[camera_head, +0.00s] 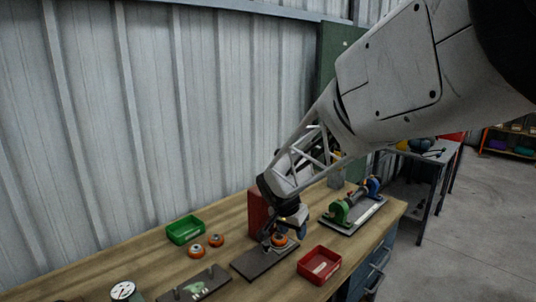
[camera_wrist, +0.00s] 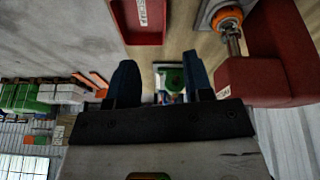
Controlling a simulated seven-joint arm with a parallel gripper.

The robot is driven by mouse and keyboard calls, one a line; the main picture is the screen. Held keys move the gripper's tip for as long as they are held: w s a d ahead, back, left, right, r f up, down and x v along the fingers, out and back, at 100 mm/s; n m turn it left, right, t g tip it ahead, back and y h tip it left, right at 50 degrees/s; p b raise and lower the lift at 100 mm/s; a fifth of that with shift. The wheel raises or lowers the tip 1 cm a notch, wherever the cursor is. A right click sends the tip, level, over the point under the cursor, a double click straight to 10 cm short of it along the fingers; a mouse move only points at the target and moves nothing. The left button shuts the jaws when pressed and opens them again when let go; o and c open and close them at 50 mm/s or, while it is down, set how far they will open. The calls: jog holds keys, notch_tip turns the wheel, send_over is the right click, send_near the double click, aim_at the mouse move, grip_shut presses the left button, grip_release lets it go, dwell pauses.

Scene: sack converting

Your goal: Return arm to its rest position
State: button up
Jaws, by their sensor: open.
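My gripper (camera_head: 296,222) is at the lower end of my arm, which reaches in from the upper right of the head view. It is low over the workbench (camera_head: 239,219), close to a dark plate (camera_head: 262,259) carrying an orange-ringed part (camera_head: 280,240). In the wrist view my gripper (camera_wrist: 160,80) shows two dark blue fingers spread apart with nothing held between them. A green fixture shows in the gap, farther off. The orange-ringed part (camera_wrist: 228,18) on a metal shaft is to the right of the fingers in the wrist view.
A red block (camera_head: 257,211) stands just behind my gripper. A red tray (camera_head: 319,265), labelled SCRAP in the wrist view (camera_wrist: 139,35), lies in front.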

jog(key=s+d+r+n, duration=0.1)
jog(key=s+d+r, duration=0.15)
jog(key=s, duration=0.35)
jog(key=s+d+r+n+y, duration=0.1)
jog(key=s+d+r, duration=0.15)
jog(key=s, duration=0.35)
jog(key=s+d+r+n, duration=0.1)
jog(key=s+d+r, duration=0.15)
jog(key=s, duration=0.25)
jog(key=s+d+n, duration=0.1)
jog(key=s+d, duration=0.1)
jog(key=s, duration=0.6)
jog(key=s+d+n+y, duration=0.1)
jog(key=s+d+n, duration=0.1)
jog(key=s, duration=0.7)
jog(key=shift+s+n+y, duration=0.15)
jog(key=shift+n+y, duration=0.15)
